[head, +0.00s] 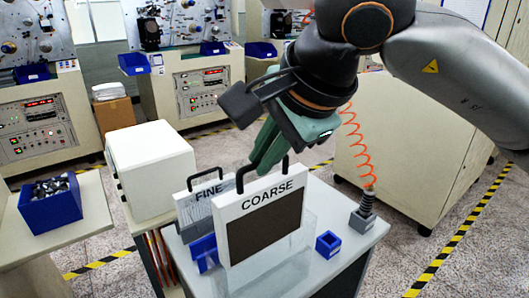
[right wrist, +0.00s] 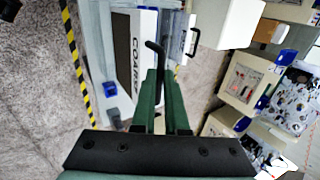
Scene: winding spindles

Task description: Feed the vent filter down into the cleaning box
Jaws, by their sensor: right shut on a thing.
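The vent filter marked COARSE (head: 264,218) is a white frame with a dark brown mesh and a black handle. It stands upright, low over the table. In the right wrist view the COARSE filter (right wrist: 146,35) appears edge-up beyond the fingers. My right gripper (head: 264,158) is shut on its handle from above; the fingers (right wrist: 165,88) show on both sides of the handle. A second filter marked FINE (head: 205,206) stands just behind, with its own black handle. A clear-walled box (head: 291,256), perhaps the cleaning box, shows around the COARSE filter's lower right; I cannot tell how deep the filter sits. My left gripper is out of view.
A blue holder (head: 203,250) is left of the COARSE filter. A small blue box (head: 328,243) and a grey stand (head: 363,218) with an orange coiled hose are on the right. A white box (head: 150,165) stands behind left. A blue bin (head: 50,204) of parts is far left.

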